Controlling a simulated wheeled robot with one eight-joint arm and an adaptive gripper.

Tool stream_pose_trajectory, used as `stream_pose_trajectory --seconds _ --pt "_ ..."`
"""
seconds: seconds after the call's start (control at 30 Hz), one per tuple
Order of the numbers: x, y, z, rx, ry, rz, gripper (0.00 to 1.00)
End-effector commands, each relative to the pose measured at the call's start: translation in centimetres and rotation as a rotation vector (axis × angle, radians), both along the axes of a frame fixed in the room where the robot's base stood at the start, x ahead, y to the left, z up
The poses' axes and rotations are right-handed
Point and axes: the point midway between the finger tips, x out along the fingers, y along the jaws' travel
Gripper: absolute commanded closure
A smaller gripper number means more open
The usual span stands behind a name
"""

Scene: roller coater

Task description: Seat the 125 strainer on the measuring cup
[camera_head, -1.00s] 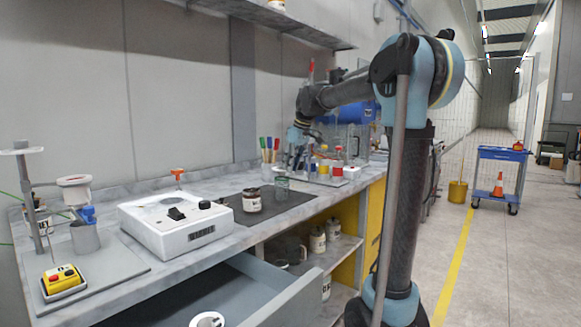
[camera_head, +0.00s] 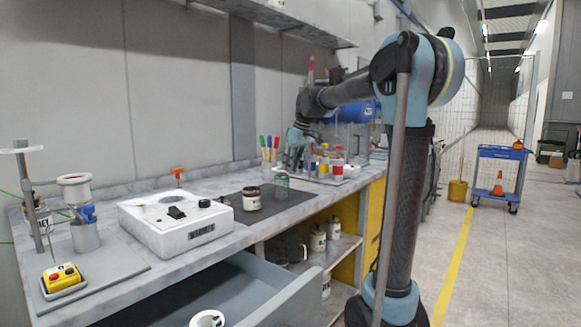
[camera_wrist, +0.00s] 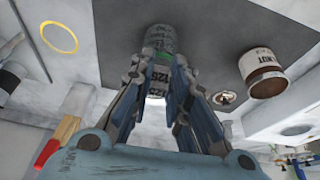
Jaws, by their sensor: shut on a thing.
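The clear measuring cup (camera_head: 282,182) stands on the dark mat, and its marked side shows in the wrist view (camera_wrist: 160,38). My gripper (camera_wrist: 162,68) is shut on the 125 strainer (camera_wrist: 157,78), a pale piece printed with repeated "125" labels and with a green part near its upper end. In the wrist view, the strainer overlaps the cup's near side; I cannot tell whether they touch. In the head view, my gripper (camera_head: 296,160) is just behind and above the cup. The strainer is not discernible there.
A labelled jar (camera_head: 252,200) stands left of the cup. A white instrument (camera_head: 178,225) is further left. Coloured-cap bottles (camera_head: 325,168) and marker pens (camera_head: 269,150) stand close to my gripper. A drawer (camera_head: 230,290) is open below the bench. The mat's front is clear.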

Motion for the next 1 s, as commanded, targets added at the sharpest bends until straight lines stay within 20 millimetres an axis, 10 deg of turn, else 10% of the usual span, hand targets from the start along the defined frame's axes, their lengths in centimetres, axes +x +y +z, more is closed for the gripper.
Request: stream_pose_trajectory --seconds 1.0 --pt "0.0 0.0 -1.3 0.000 0.000 0.000 1.00"
